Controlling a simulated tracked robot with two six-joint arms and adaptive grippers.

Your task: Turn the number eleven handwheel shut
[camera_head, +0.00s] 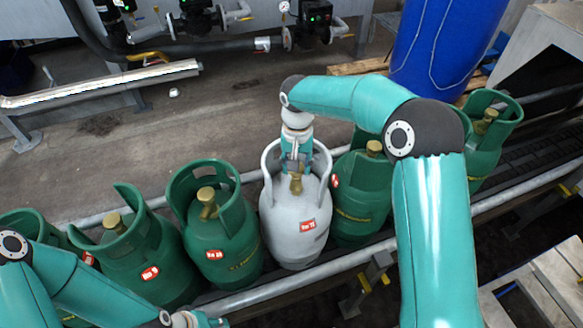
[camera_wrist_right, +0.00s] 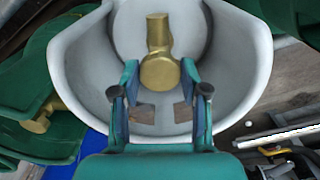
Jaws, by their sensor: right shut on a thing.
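A white gas cylinder (camera_head: 296,228) stands upright in the row, with a red label (camera_head: 308,225) whose number is too small to read surely. Its brass valve with handwheel (camera_head: 296,184) sits inside the collar. My right gripper (camera_head: 297,163) reaches down into that collar. In the right wrist view its fingers (camera_wrist_right: 160,74) stand on either side of the brass handwheel (camera_wrist_right: 160,72), shut on it, inside the white collar (camera_wrist_right: 85,75). My left gripper (camera_head: 195,319) is at the bottom edge, partly cut off, near the green cylinders; its fingers cannot be made out.
Green cylinders with brass valves stand close on both sides, one left (camera_head: 219,235) and one right (camera_head: 358,200). A metal rail (camera_head: 300,285) runs along the front of the row. A blue drum (camera_head: 445,45) stands behind at right. The floor behind the row is mostly clear.

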